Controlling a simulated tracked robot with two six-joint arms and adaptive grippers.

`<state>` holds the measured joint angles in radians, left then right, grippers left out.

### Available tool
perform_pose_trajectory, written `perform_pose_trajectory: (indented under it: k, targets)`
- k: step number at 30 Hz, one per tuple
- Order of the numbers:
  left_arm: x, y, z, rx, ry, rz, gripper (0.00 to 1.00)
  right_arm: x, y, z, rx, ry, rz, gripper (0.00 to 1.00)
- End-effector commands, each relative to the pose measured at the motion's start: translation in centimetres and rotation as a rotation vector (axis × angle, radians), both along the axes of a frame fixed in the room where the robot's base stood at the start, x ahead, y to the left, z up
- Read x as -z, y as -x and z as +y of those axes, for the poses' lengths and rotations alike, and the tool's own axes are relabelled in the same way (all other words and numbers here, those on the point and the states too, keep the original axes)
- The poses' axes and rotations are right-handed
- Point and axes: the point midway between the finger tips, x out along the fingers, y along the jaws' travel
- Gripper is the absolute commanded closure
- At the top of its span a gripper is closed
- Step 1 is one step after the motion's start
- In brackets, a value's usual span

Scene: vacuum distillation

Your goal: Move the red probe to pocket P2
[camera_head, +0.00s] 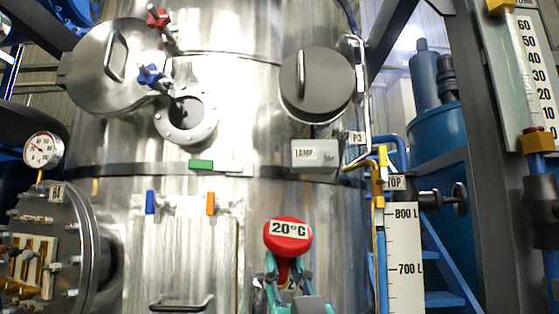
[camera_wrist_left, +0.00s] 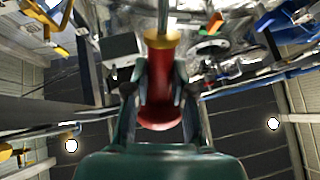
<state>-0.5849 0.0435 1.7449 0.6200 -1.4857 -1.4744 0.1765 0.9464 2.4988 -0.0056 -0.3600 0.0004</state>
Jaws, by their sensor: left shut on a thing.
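The red probe (camera_head: 288,236) has a round red head with a "20°C" label, low right of centre in the head view. In the left wrist view the probe (camera_wrist_left: 160,105) shows a red body, a gold collar and a metal stem pointing away. My left gripper (camera_head: 287,264), green-grey, is shut on the red body from below, with a finger on each side. A small label (camera_head: 291,283), partly hidden behind my gripper, seems to end in "2". The pocket there is hidden, and I cannot tell whether the stem tip is inside it. My right gripper is not in view.
The steel vessel (camera_head: 260,110) fills the middle. A "P3" label (camera_head: 356,138) is beside the LAMP box (camera_head: 317,153). A yellow-topped level gauge (camera_head: 404,255) and yellow and blue pipes stand close on the right. A door handle (camera_head: 181,303) juts out lower left.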

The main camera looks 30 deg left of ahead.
Motion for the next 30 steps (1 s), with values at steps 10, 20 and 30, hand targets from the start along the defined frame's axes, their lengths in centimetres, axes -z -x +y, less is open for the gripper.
perform_pose_trajectory:
  k: [10, 20, 30]
  targets:
    - [-10.0, -1.8, 2.2, -0.007, 0.027, 0.014, 1.0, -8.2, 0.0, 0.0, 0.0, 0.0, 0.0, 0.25]
    - [-10.4, -2.0, 2.5, -0.007, 0.028, 0.015, 1.0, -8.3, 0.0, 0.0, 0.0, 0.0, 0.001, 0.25]
    - [-9.9, -2.2, 2.6, -0.015, 0.033, 0.011, 1.0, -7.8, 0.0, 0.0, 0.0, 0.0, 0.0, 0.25]
